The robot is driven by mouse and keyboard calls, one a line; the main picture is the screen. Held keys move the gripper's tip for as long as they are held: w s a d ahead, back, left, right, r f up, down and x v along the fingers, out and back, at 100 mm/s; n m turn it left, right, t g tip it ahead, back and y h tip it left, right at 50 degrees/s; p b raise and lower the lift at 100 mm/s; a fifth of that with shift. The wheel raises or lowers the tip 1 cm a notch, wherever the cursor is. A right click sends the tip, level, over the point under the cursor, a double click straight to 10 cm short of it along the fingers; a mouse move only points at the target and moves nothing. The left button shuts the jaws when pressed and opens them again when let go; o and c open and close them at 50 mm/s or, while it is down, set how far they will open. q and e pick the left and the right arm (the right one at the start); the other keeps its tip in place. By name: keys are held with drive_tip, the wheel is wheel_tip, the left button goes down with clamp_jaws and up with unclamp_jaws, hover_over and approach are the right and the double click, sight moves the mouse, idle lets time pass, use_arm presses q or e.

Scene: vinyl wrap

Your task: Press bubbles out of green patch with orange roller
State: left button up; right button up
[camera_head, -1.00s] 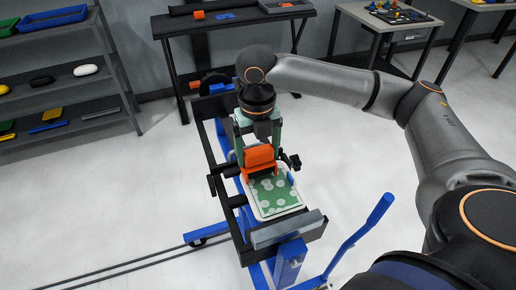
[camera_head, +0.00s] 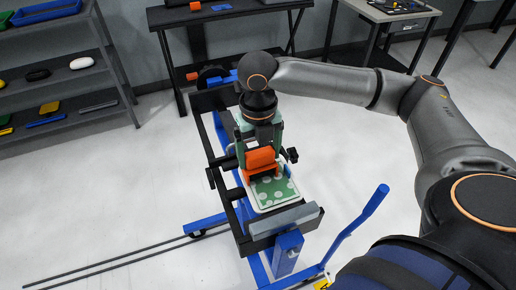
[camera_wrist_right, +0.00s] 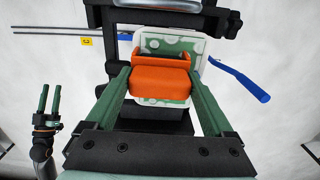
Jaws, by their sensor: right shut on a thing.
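The green patch (camera_head: 283,190) with pale round bubble spots lies on a white tray-like panel (camera_head: 262,211) in a dark frame. My right gripper (camera_head: 262,150) is shut on the orange roller (camera_head: 262,160) and holds it over the far part of the patch; contact is hard to tell. In the right wrist view the roller (camera_wrist_right: 160,84) sits between the green fingers of that gripper (camera_wrist_right: 158,76), and part of the patch (camera_wrist_right: 178,44) shows beyond it. The roller hides some of the patch. My left gripper (camera_wrist_right: 49,101) shows only in the right wrist view, empty, its fingers apart.
The dark frame (camera_head: 241,212) stands on a blue base with a blue lever (camera_head: 362,224) at right. A grey bar (camera_head: 286,219) crosses its near end. Shelves (camera_head: 60,80) stand at left, and tables (camera_head: 235,13) at the back.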

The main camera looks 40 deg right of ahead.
drive_tip(key=shift+s+a+p, duration=0.2)
drive_tip(key=shift+s+p, duration=0.4)
drive_tip(key=shift+s, duration=0.1)
drive_tip(key=shift+s+a, duration=0.1)
drive_tip(key=shift+s, duration=0.3)
drive_tip(key=shift+s+a+p, duration=0.2)
drive_tip(key=shift+s+p, duration=0.55)
drive_tip(key=shift+s, duration=0.3)
drive_tip(key=shift+s+a, duration=0.2)
drive_tip(key=shift+s, duration=0.35)
drive_tip(key=shift+s+a, duration=0.15)
drive_tip(key=shift+s, duration=0.4)
